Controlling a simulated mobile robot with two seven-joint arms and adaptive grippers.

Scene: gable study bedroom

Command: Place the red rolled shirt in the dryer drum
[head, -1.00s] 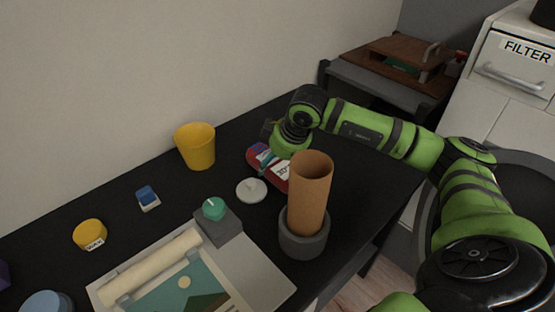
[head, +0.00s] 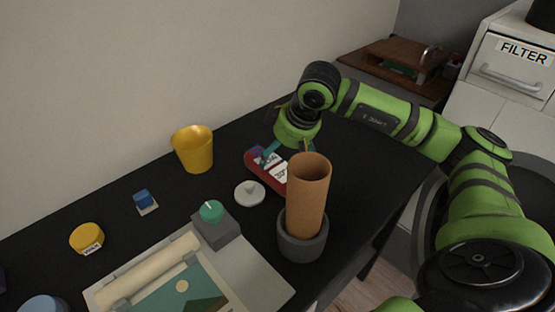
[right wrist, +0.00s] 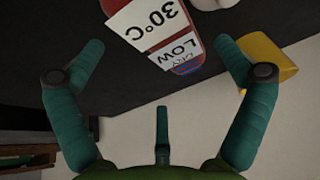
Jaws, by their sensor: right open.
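The red rolled shirt (head: 252,162) lies on the black table, with white care labels on it. It also shows in the right wrist view (right wrist: 187,25), where "30°C", "LOW" and "DRY" can be read. My right gripper (head: 286,152) is open above the shirt and holds nothing. In the right wrist view, the fingers (right wrist: 160,48) are spread wide, with the shirt beyond them. The white machine (head: 510,130) at the right has a "FILTER" drawer. Its dark round front (head: 515,172) is partly hidden by my right arm. My left gripper is not in view.
A brown cylinder (head: 308,190) stands upright in a grey holder (head: 302,246), close to the shirt. A white knobbed disc (head: 250,194), a yellow cup (head: 192,150) and a grey device with a green knob (head: 212,212) are to the left. A brown wooden item (head: 400,60) sits behind my arm.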

